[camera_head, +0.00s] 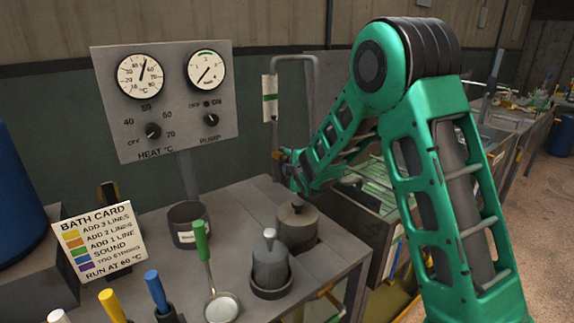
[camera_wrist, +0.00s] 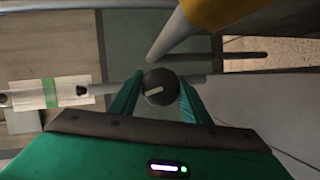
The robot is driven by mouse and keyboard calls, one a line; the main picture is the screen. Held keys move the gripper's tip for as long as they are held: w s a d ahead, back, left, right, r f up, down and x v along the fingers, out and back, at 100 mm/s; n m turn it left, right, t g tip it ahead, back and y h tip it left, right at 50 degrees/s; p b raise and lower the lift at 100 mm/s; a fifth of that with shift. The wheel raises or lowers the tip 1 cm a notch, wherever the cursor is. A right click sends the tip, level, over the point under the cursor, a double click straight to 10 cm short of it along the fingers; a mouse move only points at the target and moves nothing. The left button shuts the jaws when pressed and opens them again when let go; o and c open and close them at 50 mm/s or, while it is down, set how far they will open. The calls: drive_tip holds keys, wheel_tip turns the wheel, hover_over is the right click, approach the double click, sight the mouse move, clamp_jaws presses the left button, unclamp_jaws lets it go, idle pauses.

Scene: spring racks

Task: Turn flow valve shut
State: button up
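The flow valve shows in the wrist view as a round dark knob (camera_wrist: 161,87) with a pale pointer line, on a grey pipe. The line lies nearly level, tilted slightly. My gripper (camera_wrist: 161,84) has one green finger on each side of the knob, very close to it; whether they press on it cannot be told. In the head view my gripper (camera_head: 284,158) is at the wall pipe below the sight tube (camera_head: 269,97), which has a green band. That tube also shows in the wrist view (camera_wrist: 50,93). The knob is mostly hidden in the head view.
A panel (camera_head: 165,100) with two dials and heat and pump knobs is at left. The bench below holds a dark pot (camera_head: 188,225), a lidded pot (camera_head: 297,224), a green-handled ladle (camera_head: 203,240) and a bath card (camera_head: 98,243). A tank (camera_head: 365,215) stands below my arm.

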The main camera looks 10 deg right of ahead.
drive_tip(key=shift+m, duration=0.4)
drive_tip(key=shift+s+f+m+g+y, duration=0.1)
drive_tip(key=shift+f+m+g+y, duration=0.05)
drive_tip(key=shift+m+g+y, duration=0.45)
drive_tip(key=shift+a, duration=0.1)
drive_tip(key=o, duration=1)
drive_tip(key=shift+o, duration=0.2)
drive_tip(key=shift+s, duration=0.15)
drive_tip(key=v, duration=1)
drive_tip(key=shift+s, duration=0.15)
